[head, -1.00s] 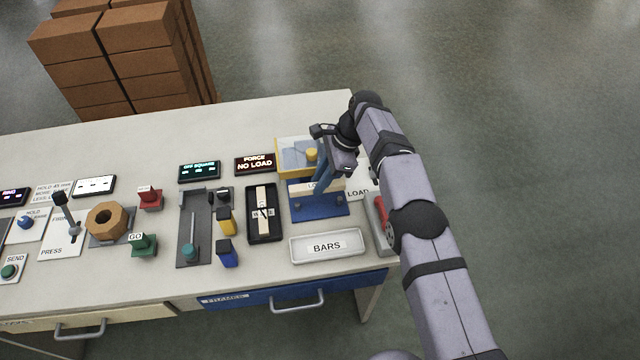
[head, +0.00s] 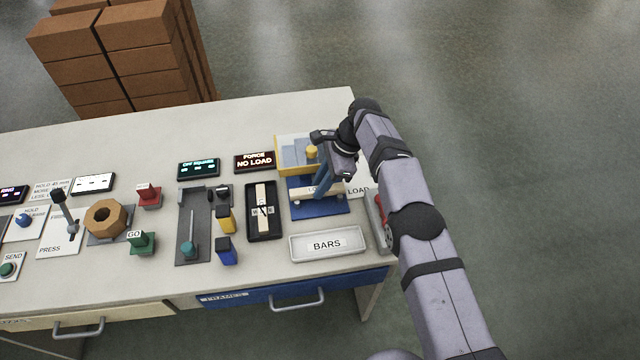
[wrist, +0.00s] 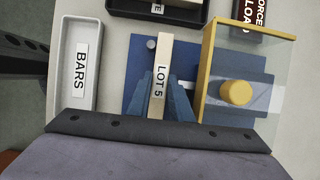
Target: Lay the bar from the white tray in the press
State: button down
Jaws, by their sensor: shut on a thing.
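The pale bar (head: 308,194), marked LOT 5 in the wrist view (wrist: 163,55), lies level across the press's blue base (head: 322,210). Small round pale supports (head: 297,203) show just under it; I cannot tell whether it touches them. My gripper (head: 323,186) is shut on the bar near its middle, with its blue fingers on either side in the wrist view (wrist: 160,103). The white tray (head: 328,258), labelled BARS, stands in front of the press and looks empty. It is at the left in the wrist view (wrist: 62,85).
A black tray (head: 250,236) holding a pale piece lies left of the press. The FORCE display (head: 255,161) reads NO LOAD. A red-handled item (head: 380,212) is at the right.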

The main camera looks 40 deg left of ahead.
jog(key=c, duration=1.6)
grip_release()
jog(key=shift+r+p, duration=0.75)
jog(key=shift+r, duration=0.05)
jog(key=p+v, duration=0.9)
jog(key=v, duration=0.2)
jog(key=shift+w+d+r, duration=0.1)
jog(key=shift+d+r, duration=0.05)
jog(key=shift+r, duration=0.15)
